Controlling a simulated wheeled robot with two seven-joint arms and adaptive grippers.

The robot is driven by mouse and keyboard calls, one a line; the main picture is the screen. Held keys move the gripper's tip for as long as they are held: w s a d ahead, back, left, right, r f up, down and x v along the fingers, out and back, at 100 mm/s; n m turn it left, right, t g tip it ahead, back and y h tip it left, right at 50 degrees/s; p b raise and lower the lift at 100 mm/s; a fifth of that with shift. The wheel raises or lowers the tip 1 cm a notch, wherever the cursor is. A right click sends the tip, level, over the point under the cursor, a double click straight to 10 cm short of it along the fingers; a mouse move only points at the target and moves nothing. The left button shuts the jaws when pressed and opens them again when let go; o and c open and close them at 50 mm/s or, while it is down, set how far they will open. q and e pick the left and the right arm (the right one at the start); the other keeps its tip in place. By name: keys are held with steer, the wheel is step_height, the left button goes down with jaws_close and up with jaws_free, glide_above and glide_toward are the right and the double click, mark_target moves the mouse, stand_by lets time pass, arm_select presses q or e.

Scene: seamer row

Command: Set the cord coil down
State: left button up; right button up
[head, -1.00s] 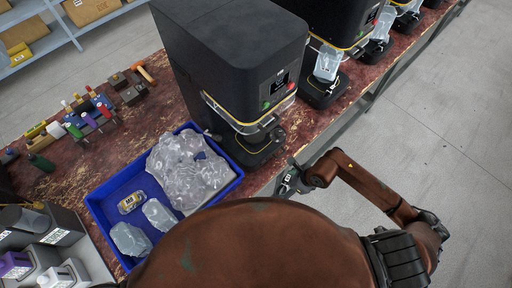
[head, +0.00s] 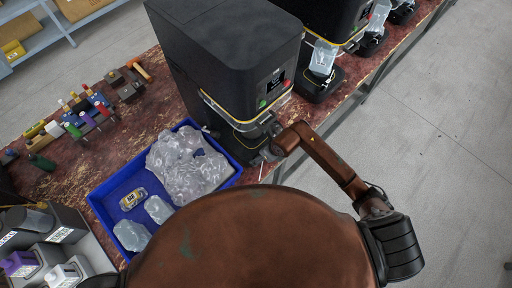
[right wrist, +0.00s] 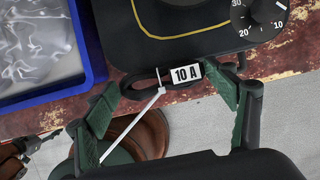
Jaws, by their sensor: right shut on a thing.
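My right gripper (right wrist: 172,95) has its green-padded fingers around the black cord coil (right wrist: 138,83), which spans between them. The coil carries a white "10 A" label (right wrist: 186,74) and a white cable tie with a long loose tail. In the head view the right gripper (head: 264,156) is at the bench's front edge, in front of the nearest seamer and right of the blue tray; the coil is hard to make out there. My left gripper is not in view.
The black seamer (head: 225,60) stands on the worn red bench (head: 178,98). The blue tray (head: 107,192) holds clear bags and a yellow-labelled item. Tools and bottles stand at the left. More seamers line the bench at upper right. Only a narrow bench strip shows before the near seamer.

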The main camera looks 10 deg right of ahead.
steer(key=w+a, duration=0.2)
steer(key=w, duration=0.1)
steer(key=shift+w+a, duration=0.25)
steer(key=shift+w, duration=0.05)
steer(key=shift+p, duration=0.45)
steer(key=shift+d+f, duration=0.1)
steer(key=shift+f, duration=0.1)
steer(key=o, duration=1.3)
steer(key=v, duration=0.3)
steer(key=shift+b, duration=0.35)
steer(key=s+d+b, duration=0.1)
steer(key=s+d, duration=0.5)
steer(key=s, duration=0.4)
steer(key=shift+d, duration=0.35)
steer(key=shift+s, duration=0.1)
